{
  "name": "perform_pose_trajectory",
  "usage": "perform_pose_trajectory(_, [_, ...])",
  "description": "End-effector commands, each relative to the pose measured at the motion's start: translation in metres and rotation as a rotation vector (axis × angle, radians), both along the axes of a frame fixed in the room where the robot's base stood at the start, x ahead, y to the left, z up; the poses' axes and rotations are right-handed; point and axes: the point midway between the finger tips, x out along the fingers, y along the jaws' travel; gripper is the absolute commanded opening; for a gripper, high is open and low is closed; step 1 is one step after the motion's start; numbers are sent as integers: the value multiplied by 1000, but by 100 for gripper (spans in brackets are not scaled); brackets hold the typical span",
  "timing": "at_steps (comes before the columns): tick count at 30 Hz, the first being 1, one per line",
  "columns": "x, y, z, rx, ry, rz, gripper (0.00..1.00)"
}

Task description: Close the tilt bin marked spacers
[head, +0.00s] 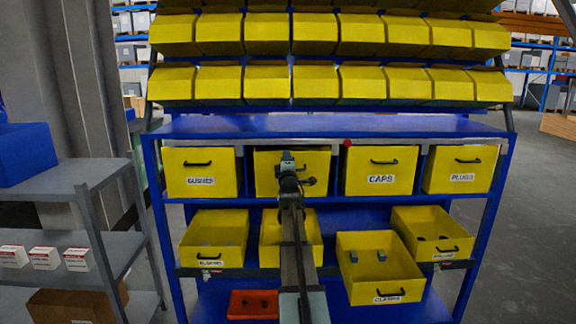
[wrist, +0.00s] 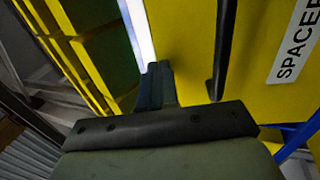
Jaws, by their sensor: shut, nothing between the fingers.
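The spacers bin (wrist: 270,40) fills the right of the wrist view as a yellow front. Its label, cut off by the frame, reads "SPACER", and a black handle lies between the label and my fingers. In the head view, the gripper's position matches the second bin from the left in the upper bin row (head: 264,172). The arm hides its label and part of its handle there. It looks nearly flush with its neighbours; I cannot tell whether it is fully closed. My gripper (head: 288,160) is shut and empty, its fingertips (wrist: 154,72) at the bin's upper front. Contact is unclear.
Bins marked caps (head: 381,165) and plugs (head: 462,165) stand to the right with fronts upright. Below, several bins are tilted open, including the clamps bin (head: 390,288), which juts forward. A red tray (head: 254,305) sits at the bottom. A grey shelf (head: 70,190) stands left.

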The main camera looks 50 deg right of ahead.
Motion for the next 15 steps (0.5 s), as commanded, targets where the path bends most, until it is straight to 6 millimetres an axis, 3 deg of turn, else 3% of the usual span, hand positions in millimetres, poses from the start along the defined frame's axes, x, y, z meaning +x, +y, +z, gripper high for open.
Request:
perform_pose_trajectory(4, [14, -10, 8, 65, 77, 15, 0])
perform_pose_trajectory(15, [29, -34, 13, 170, 165, -19, 0])
